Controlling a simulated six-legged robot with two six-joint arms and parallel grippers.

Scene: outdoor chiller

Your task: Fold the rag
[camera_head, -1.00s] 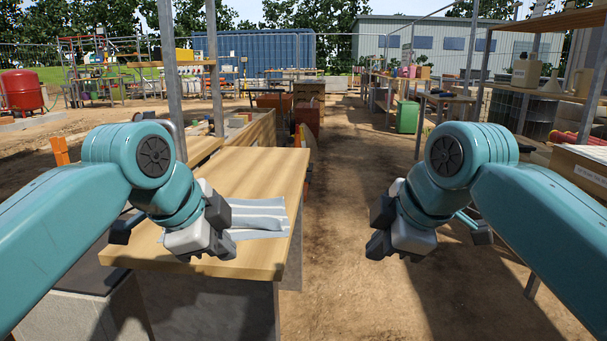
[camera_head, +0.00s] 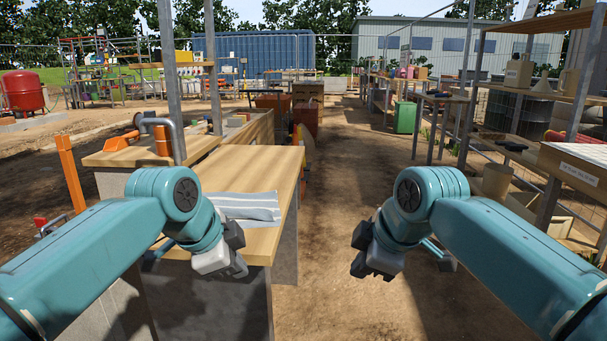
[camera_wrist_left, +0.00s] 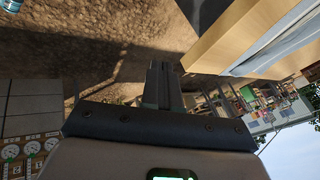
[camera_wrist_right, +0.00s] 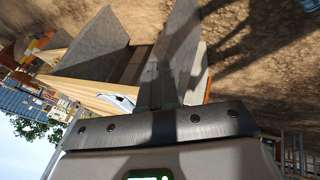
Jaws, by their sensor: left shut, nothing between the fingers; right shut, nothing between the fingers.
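My left gripper (camera_head: 238,262) is shut and empty at the table's front edge, nearer than the rag. My right gripper (camera_head: 362,262) is shut and empty over the ground, right of the table.
A second wooden-topped bench with a grey pipe (camera_head: 172,130) and orange posts (camera_head: 70,172) stands at the left. A green bin (camera_head: 405,117) is farther back. The dirt path between is clear.

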